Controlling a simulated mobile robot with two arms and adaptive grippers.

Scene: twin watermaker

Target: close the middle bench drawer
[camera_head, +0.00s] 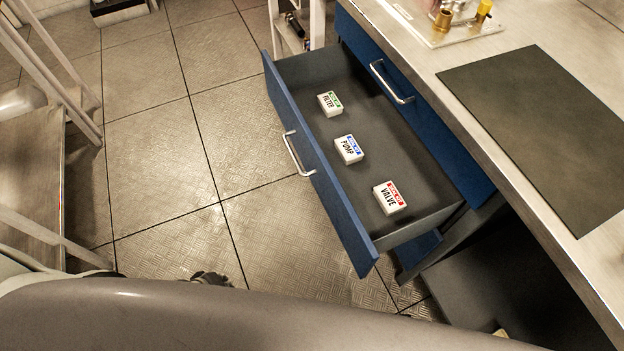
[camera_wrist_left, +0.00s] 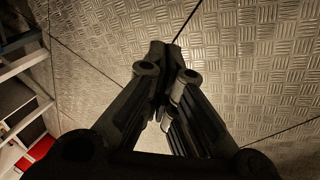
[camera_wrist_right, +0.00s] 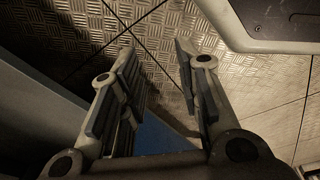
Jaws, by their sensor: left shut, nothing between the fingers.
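The middle bench drawer (camera_head: 345,160) is pulled far out, with a blue front and a silver bar handle (camera_head: 298,154). Inside lie three white boxes: filter (camera_head: 330,104), pump (camera_head: 349,149) and valve (camera_head: 390,198). My left gripper (camera_head: 212,278) shows as a small dark tip above my grey arm, over the floor left of the drawer front and apart from it. In the left wrist view it is shut and empty (camera_wrist_left: 166,62). My right gripper (camera_wrist_right: 156,52) is open and empty in the right wrist view; I cannot make it out in the head view.
The upper drawer's handle (camera_head: 391,82) sits on a closed blue front. A lower blue front (camera_head: 418,254) shows under the open drawer. The bench top carries a dark mat (camera_head: 545,125) and brass fittings (camera_head: 443,18). The tiled floor (camera_head: 165,165) left of the drawer is clear.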

